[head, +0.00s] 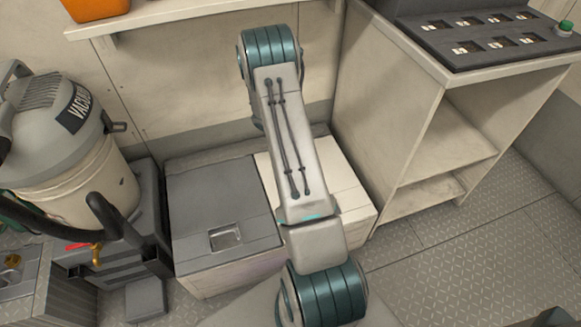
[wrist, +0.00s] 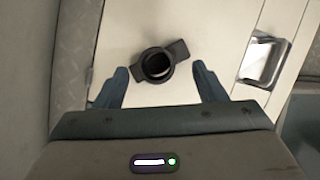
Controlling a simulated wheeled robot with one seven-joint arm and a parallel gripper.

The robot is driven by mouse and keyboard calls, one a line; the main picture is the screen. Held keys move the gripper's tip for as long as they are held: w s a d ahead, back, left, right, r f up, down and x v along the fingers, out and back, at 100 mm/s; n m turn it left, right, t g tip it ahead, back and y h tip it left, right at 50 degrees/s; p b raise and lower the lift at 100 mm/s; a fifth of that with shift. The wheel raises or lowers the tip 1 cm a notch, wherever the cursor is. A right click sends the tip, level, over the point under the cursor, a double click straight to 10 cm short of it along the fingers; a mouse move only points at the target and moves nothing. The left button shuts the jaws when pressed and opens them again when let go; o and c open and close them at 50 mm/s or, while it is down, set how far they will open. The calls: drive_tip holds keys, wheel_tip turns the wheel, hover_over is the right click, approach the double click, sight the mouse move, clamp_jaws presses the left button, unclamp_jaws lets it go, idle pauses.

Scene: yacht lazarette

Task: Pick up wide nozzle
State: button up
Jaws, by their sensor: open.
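The wide nozzle, a black piece with a round open socket and a flat wing on each side, shows in the wrist view (wrist: 158,65). It lies on a pale flat top (wrist: 135,28), its wings tilted up to the right. My gripper (wrist: 160,72) is open, with one blue finger to the left of the nozzle and one to the right. The fingertips are near the wing ends with gaps visible; I cannot tell the height between them and the top. In the head view my own arm hides the nozzle and gripper.
A square metal recessed latch (wrist: 265,62) is right of the nozzle. The head view shows a grey-lidded locker (head: 215,200) beside a white-topped part (head: 345,190), a vacuum (head: 70,150) at left, a shelf unit (head: 420,120) at right and a wall shelf (head: 180,14) above.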

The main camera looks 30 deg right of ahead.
drive_tip(key=b+x, duration=0.2)
drive_tip(key=x, duration=0.4)
drive_tip(key=shift+w+a+f, duration=0.1)
drive_tip(key=shift+w+a, duration=0.05)
drive_tip(key=shift+w, duration=0.05)
drive_tip(key=c, duration=1.3)
